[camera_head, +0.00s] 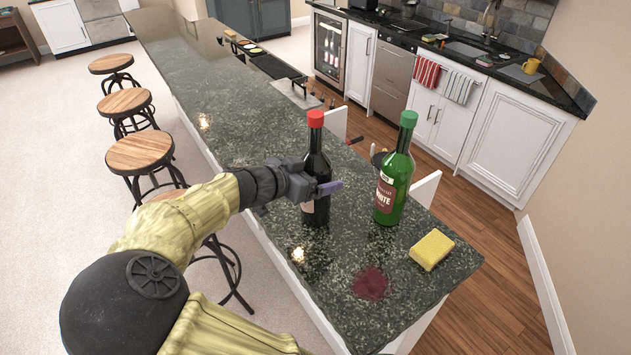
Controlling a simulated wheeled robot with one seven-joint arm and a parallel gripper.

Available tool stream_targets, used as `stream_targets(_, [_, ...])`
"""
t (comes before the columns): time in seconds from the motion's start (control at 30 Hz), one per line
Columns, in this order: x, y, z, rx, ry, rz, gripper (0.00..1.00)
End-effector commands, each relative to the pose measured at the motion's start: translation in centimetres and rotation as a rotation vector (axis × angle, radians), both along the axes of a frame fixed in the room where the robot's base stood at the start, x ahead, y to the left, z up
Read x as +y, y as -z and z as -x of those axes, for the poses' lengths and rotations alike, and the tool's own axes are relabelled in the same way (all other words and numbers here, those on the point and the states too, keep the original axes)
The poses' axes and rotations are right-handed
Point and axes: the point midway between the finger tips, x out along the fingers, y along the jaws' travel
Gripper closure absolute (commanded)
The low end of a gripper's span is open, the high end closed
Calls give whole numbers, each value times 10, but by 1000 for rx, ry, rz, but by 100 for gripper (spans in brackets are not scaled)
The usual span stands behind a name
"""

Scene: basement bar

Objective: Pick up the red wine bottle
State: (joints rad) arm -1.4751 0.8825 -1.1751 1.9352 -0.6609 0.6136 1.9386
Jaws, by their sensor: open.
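The red wine bottle (316,165) stands upright on the dark stone counter. It is dark with a red cap, and its label is mostly hidden behind my gripper. My gripper (328,187) is open at the bottle's middle, with a purplish finger showing across its front. The other finger is hidden, so I cannot tell whether the bottle is between the fingers or touched. A green bottle (395,175) with a green cap and a label reading "WHITE" stands upright just to the right.
A yellow sponge (431,249) and a dark red stain (371,283) lie on the counter (225,110) near its front end. Wooden stools (140,152) line its left side. A sink, cabinets and a yellow mug (530,66) are at the back right.

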Motion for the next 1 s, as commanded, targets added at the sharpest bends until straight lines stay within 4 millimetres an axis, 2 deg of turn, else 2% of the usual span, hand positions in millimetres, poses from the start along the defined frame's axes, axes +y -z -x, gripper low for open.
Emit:
stream_targets(0.57, [-2,2,-2,0,-1,-2,8])
stream_targets(1.0, [-2,2,-2,0,-1,-2,95])
